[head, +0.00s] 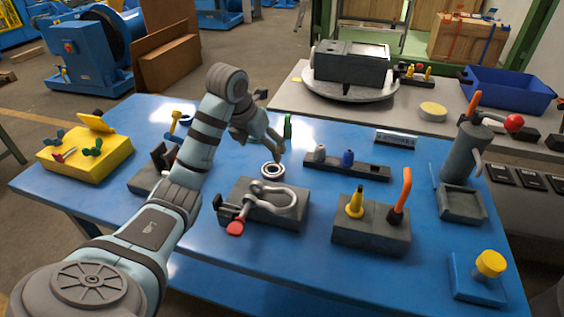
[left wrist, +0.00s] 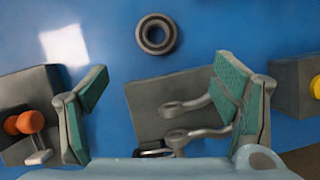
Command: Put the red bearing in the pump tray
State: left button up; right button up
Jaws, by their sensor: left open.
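A ring-shaped bearing (head: 273,171) lies flat on the blue table; it looks dark grey with a pale ring, not red. It also shows in the left wrist view (left wrist: 156,34), beyond the fingers. My left gripper (head: 268,135) is open and empty above the table, close to the bearing and apart from it. Its two green-padded fingers (left wrist: 165,95) are wide apart in the wrist view. A shallow grey tray (head: 463,215) stands at the right by an upright grey pump-like cylinder (head: 464,152); I cannot tell for certain that it is the pump tray. My right gripper is not in view.
A grey block with a shackle (head: 285,205) sits just in front of the bearing. A block with yellow and orange tools (head: 372,232) and a dark rack (head: 347,168) stand between bearing and tray. A yellow block (head: 85,155) is at the left.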

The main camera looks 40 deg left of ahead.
aim_at(272, 168)
pick_arm(q)
jog(key=b+x, duration=0.1)
jog(key=x, duration=0.1)
jog(key=b+x, duration=0.1)
jog(key=x, duration=0.1)
jog(key=b+x, duration=0.1)
jog(key=x, duration=0.1)
jog(key=shift+s+f, duration=0.1)
jog(key=shift+s, duration=0.2)
jog(key=x, duration=0.2)
jog(key=b+x, duration=0.1)
jog(key=x, duration=0.2)
jog(key=w+x, duration=0.1)
jog(key=x, duration=0.1)
jog(key=shift+w+a+f, duration=0.1)
jog(key=shift+a+f, duration=0.05)
jog(key=shift+a, duration=0.15)
jog(key=c, duration=1.7)
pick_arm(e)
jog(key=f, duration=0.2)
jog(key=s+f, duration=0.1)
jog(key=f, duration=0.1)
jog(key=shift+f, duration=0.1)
